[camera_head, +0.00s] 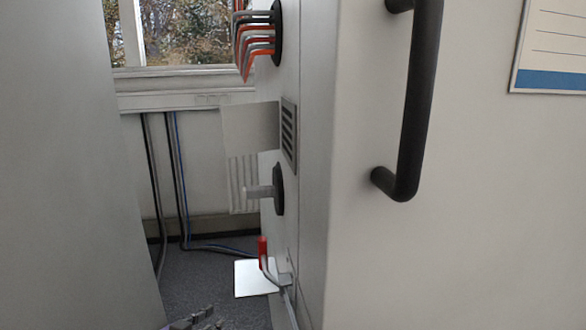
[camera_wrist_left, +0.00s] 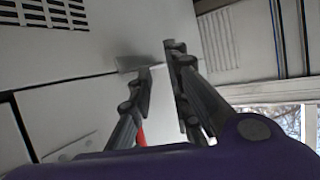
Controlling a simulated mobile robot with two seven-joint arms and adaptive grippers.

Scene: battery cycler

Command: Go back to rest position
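In the head view, the tip of my left gripper (camera_head: 197,320) just shows at the bottom edge, near the floor beside the cabinet's side. In the left wrist view, the two dark fingers of my left gripper (camera_wrist_left: 160,75) stand a little apart with pale surface between them, and I see nothing held. A flat grey piece (camera_wrist_left: 138,62) shows just beyond the fingertips; I cannot tell whether they touch it. A bit of red (camera_wrist_left: 142,136) shows between the fingers. My right gripper is in neither view.
A pale cabinet (camera_head: 470,240) with a black handle (camera_head: 415,110) fills the right. Its side bears red and grey cables (camera_head: 258,35), a vent (camera_head: 289,135), a grey peg (camera_head: 260,191) and a red part (camera_head: 262,247). A grey panel (camera_head: 70,180) stands left, with a narrow gap between.

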